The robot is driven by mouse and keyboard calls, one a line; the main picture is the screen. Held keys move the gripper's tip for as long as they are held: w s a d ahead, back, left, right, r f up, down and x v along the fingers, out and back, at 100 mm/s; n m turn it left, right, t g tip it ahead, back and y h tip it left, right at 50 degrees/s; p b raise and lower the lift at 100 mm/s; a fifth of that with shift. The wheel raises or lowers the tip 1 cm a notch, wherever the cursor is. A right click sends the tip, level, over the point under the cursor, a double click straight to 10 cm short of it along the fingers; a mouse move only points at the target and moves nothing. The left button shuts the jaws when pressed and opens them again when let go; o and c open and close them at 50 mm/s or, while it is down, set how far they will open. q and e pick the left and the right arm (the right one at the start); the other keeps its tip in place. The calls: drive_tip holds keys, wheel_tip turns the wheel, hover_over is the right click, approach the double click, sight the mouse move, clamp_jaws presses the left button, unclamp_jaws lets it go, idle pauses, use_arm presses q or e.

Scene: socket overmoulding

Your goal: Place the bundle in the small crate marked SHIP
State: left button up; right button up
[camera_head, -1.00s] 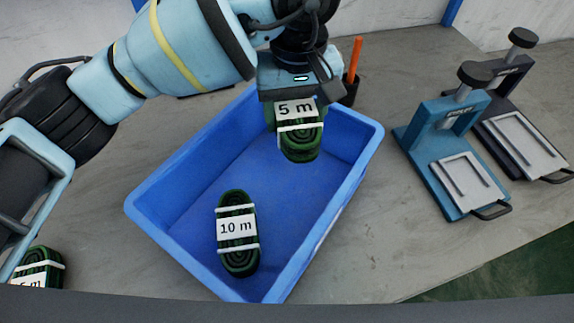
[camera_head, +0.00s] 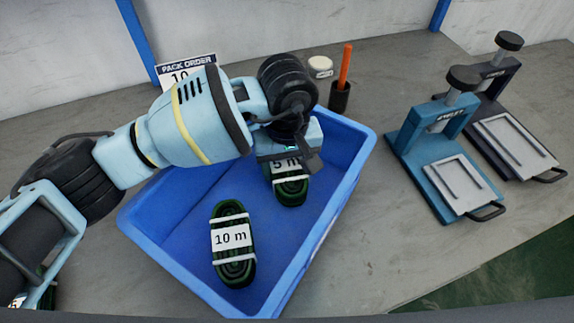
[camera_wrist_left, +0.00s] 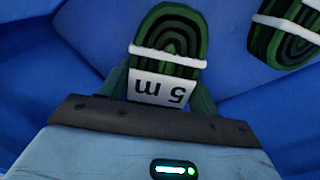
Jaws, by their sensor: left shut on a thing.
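A green coiled bundle labelled 5 m (camera_head: 291,188) is held by my left gripper (camera_head: 288,165) inside the blue crate (camera_head: 185,270), toward its back right part. The bundle also shows in the left wrist view (camera_wrist_left: 172,40), against the blue crate. Whether it touches the crate floor I cannot tell. Another green bundle labelled 10 m (camera_head: 233,245) lies in the front part of the crate, and part of it shows in the left wrist view (camera_wrist_left: 287,30). No SHIP mark is readable on the crate. My right gripper is not in view.
A blue press (camera_head: 440,150) and a dark press (camera_head: 515,130) stand right of the crate. An orange-handled tool in a dark cup (camera_head: 340,95) and a white round container (camera_head: 320,67) stand behind it. A PACK ORDER sign (camera_head: 187,70) is partly hidden by my arm.

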sight(287, 163)
use_arm(q)
drive_tip(key=shift+f, duration=0.35)
drive_tip(key=shift+f, duration=0.2)
drive_tip(key=o, duration=1)
wheel_tip(287, 163, up, 12)
drive_tip(key=shift+r, duration=0.2)
